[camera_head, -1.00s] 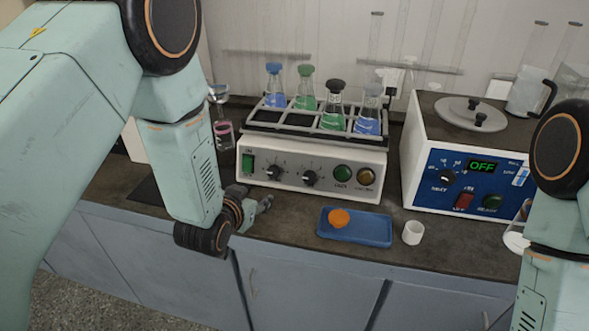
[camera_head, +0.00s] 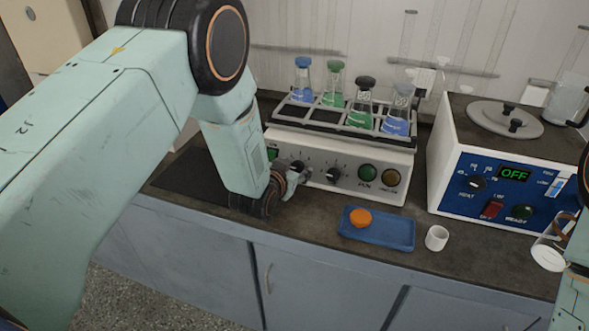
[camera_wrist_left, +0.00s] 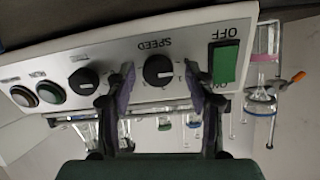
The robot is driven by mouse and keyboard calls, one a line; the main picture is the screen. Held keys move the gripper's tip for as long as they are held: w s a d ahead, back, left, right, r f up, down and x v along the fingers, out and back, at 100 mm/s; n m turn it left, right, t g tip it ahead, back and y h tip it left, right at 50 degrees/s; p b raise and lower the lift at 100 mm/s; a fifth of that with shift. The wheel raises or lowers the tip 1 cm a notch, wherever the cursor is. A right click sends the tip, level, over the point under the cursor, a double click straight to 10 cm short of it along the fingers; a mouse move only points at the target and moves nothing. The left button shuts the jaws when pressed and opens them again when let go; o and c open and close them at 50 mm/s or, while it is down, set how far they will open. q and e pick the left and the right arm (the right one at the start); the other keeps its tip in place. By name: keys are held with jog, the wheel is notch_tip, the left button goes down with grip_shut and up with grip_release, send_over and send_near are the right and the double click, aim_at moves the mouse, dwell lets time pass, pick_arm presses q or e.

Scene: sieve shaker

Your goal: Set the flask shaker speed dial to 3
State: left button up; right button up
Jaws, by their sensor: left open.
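The flask shaker (camera_head: 350,160) is a white box with a rack of flasks on top. Its black speed dial (camera_wrist_left: 158,70), under the word SPEED, shows in the left wrist view, where the panel appears upside down. The dial's setting is too small to read surely. My left gripper (camera_wrist_left: 168,78) is open, its two dark fingers either side of the dial in that view; I cannot tell whether they touch it. In the head view my left gripper (camera_head: 298,172) is at the panel's left part and partly covers the dial. My right gripper is out of view.
The timer dial (camera_wrist_left: 83,80) is close beside one finger. The green power switch (camera_wrist_left: 225,62) is on the other side. A blue tray (camera_head: 385,234) with an orange item (camera_head: 360,217) and a white cup (camera_head: 436,238) stand in front. A blue-panelled heater (camera_head: 485,190) stands right.

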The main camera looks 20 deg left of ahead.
pick_arm(q)
jog(key=shift+d+r, duration=0.1)
jog(key=shift+d, duration=0.15)
jog(key=shift+w+a, duration=0.2)
jog(key=shift+c, duration=1.1)
jog(key=shift+s+d, duration=0.1)
jog(key=c, duration=0.5)
grip_shut()
